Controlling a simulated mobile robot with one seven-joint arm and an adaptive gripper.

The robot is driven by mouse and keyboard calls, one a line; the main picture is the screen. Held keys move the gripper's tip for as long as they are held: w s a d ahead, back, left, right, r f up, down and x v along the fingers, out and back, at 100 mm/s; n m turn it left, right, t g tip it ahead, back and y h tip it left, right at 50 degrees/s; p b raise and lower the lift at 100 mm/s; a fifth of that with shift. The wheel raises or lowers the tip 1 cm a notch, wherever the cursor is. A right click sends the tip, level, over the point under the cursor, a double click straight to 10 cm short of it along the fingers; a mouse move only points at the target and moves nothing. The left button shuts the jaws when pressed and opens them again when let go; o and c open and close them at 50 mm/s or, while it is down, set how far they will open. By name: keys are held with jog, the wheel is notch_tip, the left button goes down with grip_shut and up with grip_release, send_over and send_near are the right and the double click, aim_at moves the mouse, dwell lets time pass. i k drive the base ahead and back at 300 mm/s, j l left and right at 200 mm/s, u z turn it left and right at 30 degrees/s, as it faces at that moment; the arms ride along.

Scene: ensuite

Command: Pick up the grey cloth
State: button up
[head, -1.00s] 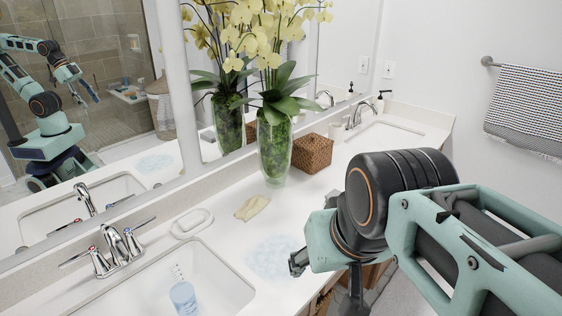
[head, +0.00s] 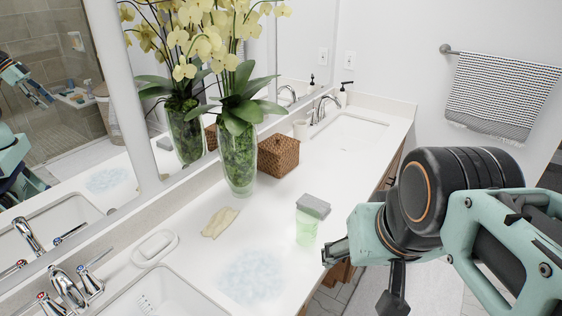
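A small grey folded piece, seemingly the grey cloth (head: 314,204), lies on or just behind the top of a pale green translucent cup (head: 306,231). The cup stands near the counter's front edge. I cannot tell whether the grey piece rests on the cup's rim. My gripper (head: 334,253) is at the counter's front edge, just right of and below the cup in the picture. It appears apart from the grey cloth. My wrist hides most of the fingers, so their opening does not show.
A beige cloth (head: 220,222) lies on the white counter, left of a glass vase (head: 240,165) with orchids. A wicker box (head: 279,156) stands behind. A pale bluish patch (head: 252,276) marks the counter. A soap dish (head: 155,247) is beside the near sink. A striped towel (head: 503,95) hangs at right.

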aim_at(307, 200)
jog(key=i+l, duration=0.8)
jog(key=i+l+u, duration=0.2)
jog(key=l, duration=0.15)
jog(key=i+l+u, duration=0.2)
jog(key=l, duration=0.15)
